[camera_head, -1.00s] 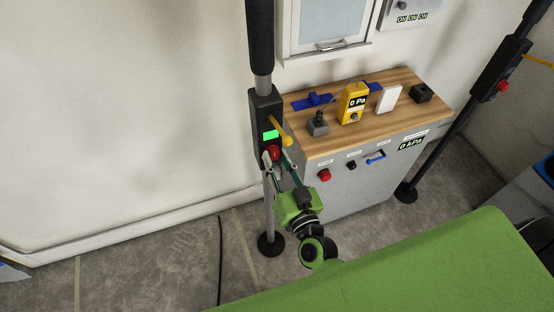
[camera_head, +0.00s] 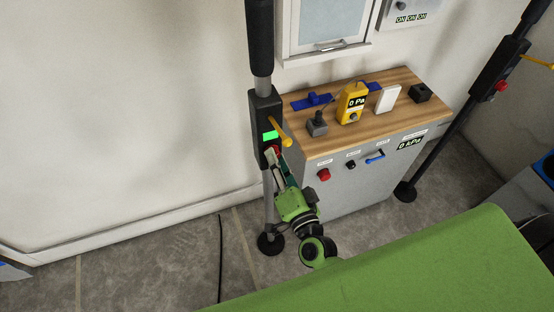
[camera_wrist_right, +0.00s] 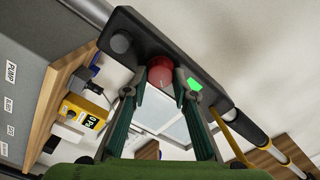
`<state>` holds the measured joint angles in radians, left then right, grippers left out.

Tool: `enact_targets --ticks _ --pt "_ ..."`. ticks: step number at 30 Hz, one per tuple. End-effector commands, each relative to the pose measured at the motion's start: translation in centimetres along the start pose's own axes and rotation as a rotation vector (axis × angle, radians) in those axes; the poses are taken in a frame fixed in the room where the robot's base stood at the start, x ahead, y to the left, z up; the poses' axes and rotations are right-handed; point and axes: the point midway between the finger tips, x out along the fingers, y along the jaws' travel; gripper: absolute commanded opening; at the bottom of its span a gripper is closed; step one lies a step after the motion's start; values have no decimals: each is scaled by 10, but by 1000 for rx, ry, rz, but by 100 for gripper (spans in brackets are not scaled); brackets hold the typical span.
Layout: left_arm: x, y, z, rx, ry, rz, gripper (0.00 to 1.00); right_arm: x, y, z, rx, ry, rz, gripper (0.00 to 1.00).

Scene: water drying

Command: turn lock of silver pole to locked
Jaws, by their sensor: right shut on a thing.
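The silver pole (camera_head: 268,206) stands upright left of the cabinet, with a black lock box (camera_head: 260,112) on it. The box has a green lit display (camera_head: 270,135), a yellow lever (camera_head: 285,136) and a red knob (camera_head: 276,149). My right gripper (camera_head: 272,155) is at the red knob, which it partly hides in the head view. In the right wrist view, the red knob (camera_wrist_right: 160,72) sits between the two fingertips (camera_wrist_right: 161,84) and the gripper is shut on it. The green display (camera_wrist_right: 195,85) is beside it. My left gripper is not in view.
A grey cabinet with a wooden top (camera_head: 335,131) stands close right of the pole, carrying a yellow gauge (camera_head: 352,103). A second, dark pole (camera_head: 445,140) stands farther right. A green surface (camera_head: 420,265) fills the lower right. A black cable (camera_head: 220,260) lies on the floor.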

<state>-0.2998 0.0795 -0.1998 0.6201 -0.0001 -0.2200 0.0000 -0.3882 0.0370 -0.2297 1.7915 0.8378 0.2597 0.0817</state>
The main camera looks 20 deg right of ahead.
Motion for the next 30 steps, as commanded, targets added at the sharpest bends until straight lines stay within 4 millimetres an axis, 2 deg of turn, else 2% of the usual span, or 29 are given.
enact_targets --ticks 18,30 --pt "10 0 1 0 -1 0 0 0 2 1 573 0 -1 4" --pt "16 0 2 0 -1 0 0 0 3 1 822 1 0 4"
